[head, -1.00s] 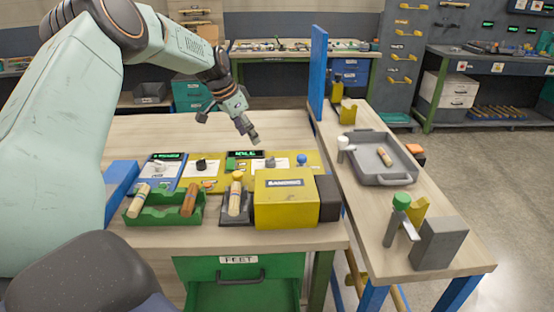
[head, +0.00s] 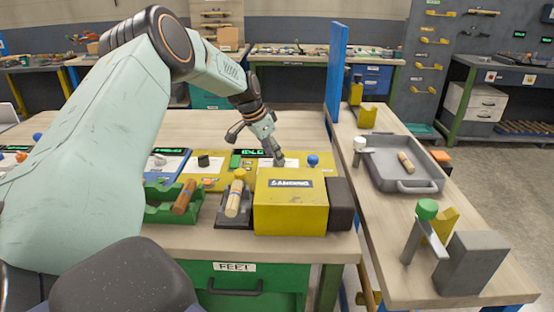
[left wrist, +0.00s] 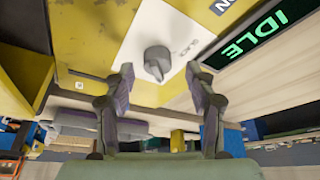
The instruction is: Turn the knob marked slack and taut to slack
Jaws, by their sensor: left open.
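A grey knob (left wrist: 157,62) with a ridged grip stands on a white label on a yellow panel (left wrist: 85,30) in the left wrist view. In the head view my left gripper (head: 278,158) is low over the white label (head: 291,163) and hides the knob. My right gripper is in neither view.
A black knob (head: 203,160) and a blue button (head: 313,160) flank the gripper. A green IDLE display (head: 249,153) sits just behind. A yellow box (head: 290,205), a green tray (head: 160,213) and a dark holder (head: 233,219) stand in front.

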